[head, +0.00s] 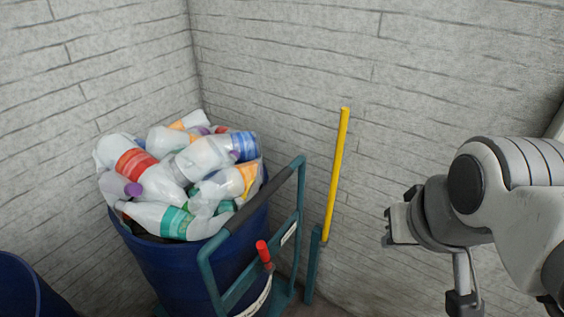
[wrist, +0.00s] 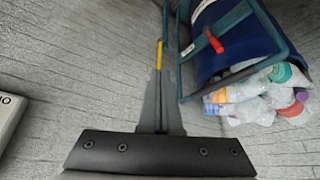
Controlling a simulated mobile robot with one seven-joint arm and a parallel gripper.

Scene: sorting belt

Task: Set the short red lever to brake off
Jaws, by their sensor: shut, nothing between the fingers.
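The short red lever (head: 263,251) has a red grip and stands nearly upright, leaning slightly, on the teal cart frame (head: 300,190) in the head view. In the wrist view the red lever (wrist: 214,42) shows at upper right, by the frame and the blue barrel. No brake marking is readable. My gripper (head: 389,228) is to the right of the lever, well apart from it and in front of the wall. In the wrist view my gripper (wrist: 160,72) has its fingers together with nothing between them.
A blue barrel (head: 180,275) full of plastic bottles (head: 200,160) stands at the cart. A tall yellow pole (head: 338,165) rises from a teal post (head: 313,265) between the lever and my gripper. Another blue bin (head: 25,290) is at lower left. Grey walls close off the back.

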